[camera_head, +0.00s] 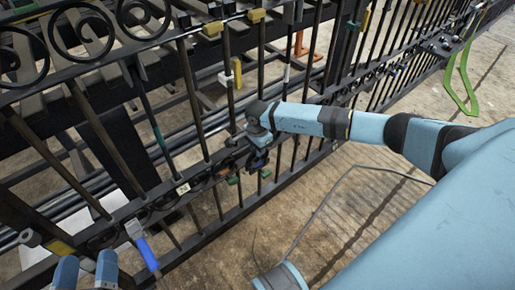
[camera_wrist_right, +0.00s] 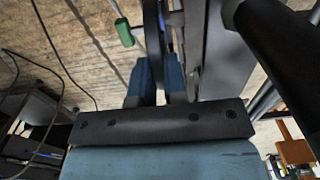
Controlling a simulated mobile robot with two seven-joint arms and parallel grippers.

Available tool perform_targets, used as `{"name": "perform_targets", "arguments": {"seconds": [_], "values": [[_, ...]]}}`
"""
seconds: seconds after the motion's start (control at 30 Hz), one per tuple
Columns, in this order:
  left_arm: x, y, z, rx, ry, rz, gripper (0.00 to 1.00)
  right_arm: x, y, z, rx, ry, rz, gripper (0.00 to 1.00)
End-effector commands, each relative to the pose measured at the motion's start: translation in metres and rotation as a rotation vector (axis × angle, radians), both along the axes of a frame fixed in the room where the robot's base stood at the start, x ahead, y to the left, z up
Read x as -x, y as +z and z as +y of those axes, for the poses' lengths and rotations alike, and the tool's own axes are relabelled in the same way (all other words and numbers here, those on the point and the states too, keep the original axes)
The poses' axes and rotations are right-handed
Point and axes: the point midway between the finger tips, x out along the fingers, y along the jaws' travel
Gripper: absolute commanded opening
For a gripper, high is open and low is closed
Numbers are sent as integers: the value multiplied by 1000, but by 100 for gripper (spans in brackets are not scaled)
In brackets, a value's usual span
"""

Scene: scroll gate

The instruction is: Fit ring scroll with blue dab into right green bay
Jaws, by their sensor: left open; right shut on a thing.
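My right gripper (camera_head: 258,158) is at the gate's lower rail, in the middle of the head view. In the right wrist view the right gripper (camera_wrist_right: 155,80) is shut on a dark, curved, edge-on piece (camera_wrist_right: 152,45), apparently the ring scroll. Two green marks, one on the left (camera_head: 233,180) and one on the right (camera_head: 265,173), sit just below the gripper on the rail. A green block (camera_wrist_right: 123,32) shows beside the held piece in the wrist view. Whether the piece is seated is hidden. My left gripper (camera_head: 86,270) is open and empty at the lower left.
The black iron gate (camera_head: 185,90) with upright bars and upper scrolls fills the left and middle. A blue-handled tool (camera_head: 145,250) hangs on the lower rail near my left gripper. Yellow blocks (camera_head: 257,15) sit along the upper rail.

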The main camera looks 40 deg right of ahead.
Motion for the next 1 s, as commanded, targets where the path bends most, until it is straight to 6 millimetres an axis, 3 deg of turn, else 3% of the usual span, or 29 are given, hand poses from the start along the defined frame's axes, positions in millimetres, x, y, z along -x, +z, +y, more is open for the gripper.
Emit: {"name": "perform_targets", "arguments": {"seconds": [0.47,0.5,0.6,1.0], "values": [[0,-5,0,0,0,0,68,0,-6,0,0,0,-1,0],[0,-4,0,0,0,0,68,0,-5,0,0,0,-1,19],[0,-4,0,0,0,0,68,0,-5,0,0,0,0,42],[0,3,-2,12,-8,-15,68,0,-6,0,0,0,0,42]]}}
